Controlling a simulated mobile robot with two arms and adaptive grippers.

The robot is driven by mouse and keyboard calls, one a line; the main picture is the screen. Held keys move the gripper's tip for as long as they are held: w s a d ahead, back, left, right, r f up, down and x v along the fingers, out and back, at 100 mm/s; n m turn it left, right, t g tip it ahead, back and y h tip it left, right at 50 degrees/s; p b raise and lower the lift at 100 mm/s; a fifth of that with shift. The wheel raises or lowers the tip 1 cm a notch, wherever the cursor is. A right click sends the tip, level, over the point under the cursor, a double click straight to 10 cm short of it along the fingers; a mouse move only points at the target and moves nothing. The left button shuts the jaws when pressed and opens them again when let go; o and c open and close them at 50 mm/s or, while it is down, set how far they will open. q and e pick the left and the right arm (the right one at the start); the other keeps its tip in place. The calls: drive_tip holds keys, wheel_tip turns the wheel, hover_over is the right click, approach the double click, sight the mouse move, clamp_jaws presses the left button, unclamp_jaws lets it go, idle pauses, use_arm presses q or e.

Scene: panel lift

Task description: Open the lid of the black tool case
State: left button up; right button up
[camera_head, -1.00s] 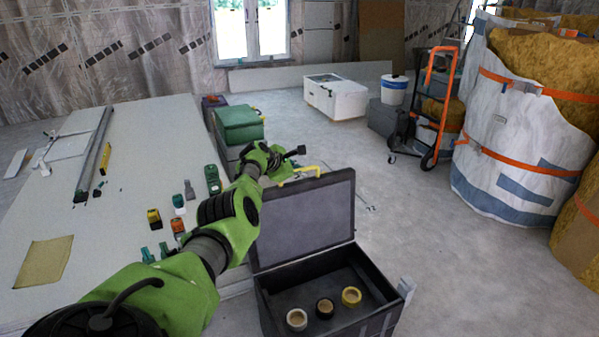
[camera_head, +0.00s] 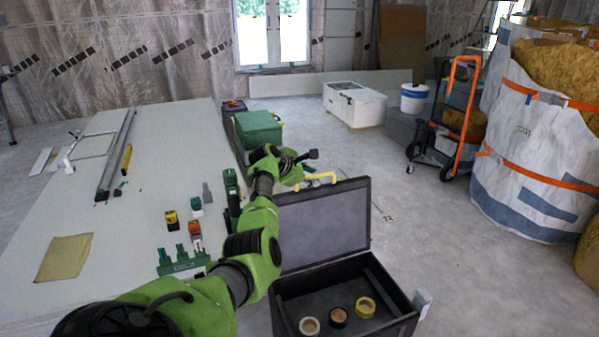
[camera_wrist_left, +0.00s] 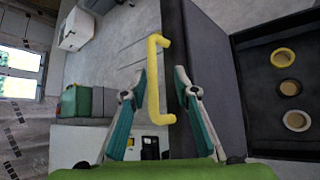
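The black tool case (camera_head: 398,327) stands at the bottom centre of the head view. Its lid (camera_head: 325,222) is raised, standing roughly upright along the case's far side. The lid (camera_wrist_left: 212,75) and the inside of the case also show in the left wrist view. A yellow handle (camera_head: 322,177) sits on the lid's outer side near the top. My left gripper (camera_head: 303,181) is behind the lid at this handle. In the left wrist view its fingers (camera_wrist_left: 160,75) are apart, on either side of the yellow handle (camera_wrist_left: 153,85), with gaps visible. My right gripper is not in view.
Several tape rolls (camera_head: 338,317) lie in the case. A pale board (camera_head: 120,200) with small tools is at the left. A green box (camera_head: 259,130) stands beyond the lid. A hand truck (camera_head: 463,120) and insulation bags (camera_head: 535,150) are at the right. The floor between is clear.

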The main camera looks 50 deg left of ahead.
use_arm(q)
drive_tip(key=v, duration=0.8)
drive_tip(key=shift+d, duration=0.1)
idle(0.4)
